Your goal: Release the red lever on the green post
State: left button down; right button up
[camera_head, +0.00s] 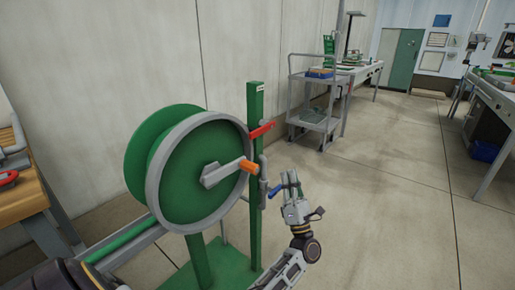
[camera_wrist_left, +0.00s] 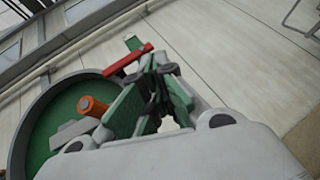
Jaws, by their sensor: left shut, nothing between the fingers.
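The red lever (camera_head: 262,131) sits on the upper part of the green post (camera_head: 256,190) and sticks out to the right, tilted slightly up. My left gripper (camera_head: 291,178) is shut and empty, to the right of the post and lower in the picture than the lever. In the left wrist view, the red lever (camera_wrist_left: 128,59) shows just left of the fingertips (camera_wrist_left: 160,68), with a visible part of the post top (camera_wrist_left: 134,43) behind it. My right gripper is out of view.
A large green reel (camera_head: 185,170) with a grey rim and orange crank handle (camera_head: 247,164) stands left of the post. A blue handle (camera_head: 275,191) on a grey pipe (camera_head: 262,180) is close to my left gripper.

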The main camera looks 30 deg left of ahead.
pick_arm(q)
jog(key=shift+s+a+f+n+g+y, duration=0.25)
jog(key=shift+s+a+n+g+y, duration=0.4)
jog(key=shift+n+g, duration=1.9)
jog(key=shift+s+a+f+n+g+y, duration=0.3)
jog(key=shift+s+n+g+y, duration=0.65)
jog(key=shift+n+g, duration=1.55)
jog(key=shift+s+a+f+n+g+y, duration=0.2)
jog(key=shift+s+a+n+g+y, duration=0.55)
jog(key=shift+n+g, duration=1.75)
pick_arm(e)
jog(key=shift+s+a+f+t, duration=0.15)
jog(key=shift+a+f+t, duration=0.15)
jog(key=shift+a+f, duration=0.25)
pick_arm(q)
jog(key=shift+w+d+m+g+y, duration=0.2)
jog(key=shift+w+m+g+y, duration=0.05)
jog(key=shift+m+g, duration=0.1)
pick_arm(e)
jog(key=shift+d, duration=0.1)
